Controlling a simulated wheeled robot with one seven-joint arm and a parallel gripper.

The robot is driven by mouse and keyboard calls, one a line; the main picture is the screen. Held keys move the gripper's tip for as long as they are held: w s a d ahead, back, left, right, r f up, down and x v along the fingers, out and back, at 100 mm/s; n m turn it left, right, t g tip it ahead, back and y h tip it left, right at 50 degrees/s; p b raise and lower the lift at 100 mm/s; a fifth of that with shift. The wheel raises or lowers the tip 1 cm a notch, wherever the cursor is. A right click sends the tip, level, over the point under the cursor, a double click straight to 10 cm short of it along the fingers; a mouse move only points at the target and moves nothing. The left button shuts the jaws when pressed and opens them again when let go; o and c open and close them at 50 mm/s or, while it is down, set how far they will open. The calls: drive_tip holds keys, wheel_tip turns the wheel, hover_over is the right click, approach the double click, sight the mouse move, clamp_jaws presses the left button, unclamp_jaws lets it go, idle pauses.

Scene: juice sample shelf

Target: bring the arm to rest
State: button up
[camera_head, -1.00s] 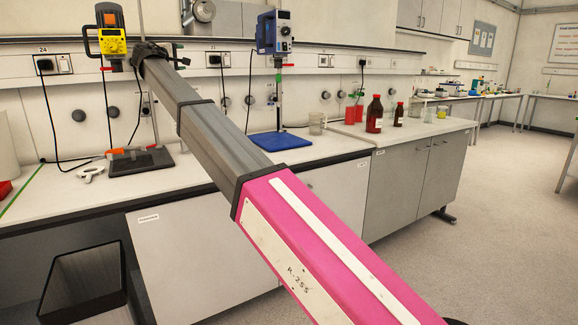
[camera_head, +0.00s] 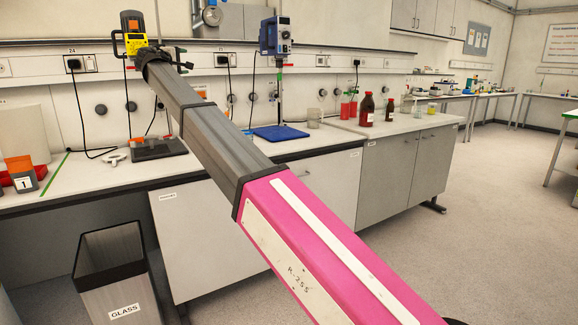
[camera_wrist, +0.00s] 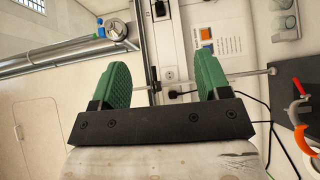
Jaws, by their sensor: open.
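My gripper (camera_wrist: 160,85) shows in the wrist view with its two green fingers apart and nothing between them. Behind the fingers are the wall with a socket and cables, and a metal rod. In the head view my pink and grey arm reaches from the lower right up to the far left, above the bench (camera_head: 100,178). The arm's far end is beside a yellow device (camera_head: 135,42) on the wall side; the fingers are hard to make out there. I cannot tell how near the gripper is to that device.
A blue stirrer (camera_head: 275,36) stands over a blue base (camera_head: 277,133). A brown bottle (camera_head: 366,109) and red containers are on the right bench. A bin labelled GLASS (camera_head: 125,285) stands at lower left. A black stand base (camera_head: 160,149) is on the bench. The floor at right is clear.

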drive_tip(key=w+d+f+m+g, duration=0.1)
drive_tip(key=d+f+g, duration=0.1)
drive_tip(key=d+f, duration=0.85)
drive_tip(key=d+f+m+g, duration=0.2)
drive_tip(key=d+f, duration=0.6)
drive_tip(key=f, duration=0.6)
drive_tip(key=w+d+f+m+g, duration=0.1)
drive_tip(key=d+f+g, duration=0.1)
drive_tip(key=d+f, duration=0.85)
drive_tip(key=s+d+f+m+g, duration=0.25)
drive_tip(key=s+d+f, duration=0.25)
drive_tip(key=d+f, duration=0.45)
drive_tip(key=s+d+f+m+g, duration=0.1)
drive_tip(key=s+d+f+g, duration=0.35)
drive_tip(key=f, duration=0.75)
drive_tip(key=s+d+f+m+g+y, duration=0.1)
drive_tip(key=s+d+f+m, duration=0.1)
drive_tip(key=s+d+f, duration=0.3)
drive_tip(key=s+d+f+m+g+y, duration=0.1)
drive_tip(key=s+d+f, duration=0.5)
drive_tip(key=s, duration=0.7)
drive_tip(key=s+d+f+m+g+y, duration=0.2)
drive_tip(key=s+d+f, duration=0.4)
drive_tip(key=s, duration=0.3)
drive_tip(key=shift+d+f+m+y, duration=0.15)
drive_tip(key=shift+f+m+y, duration=0.45)
drive_tip(key=shift+m, duration=0.35)
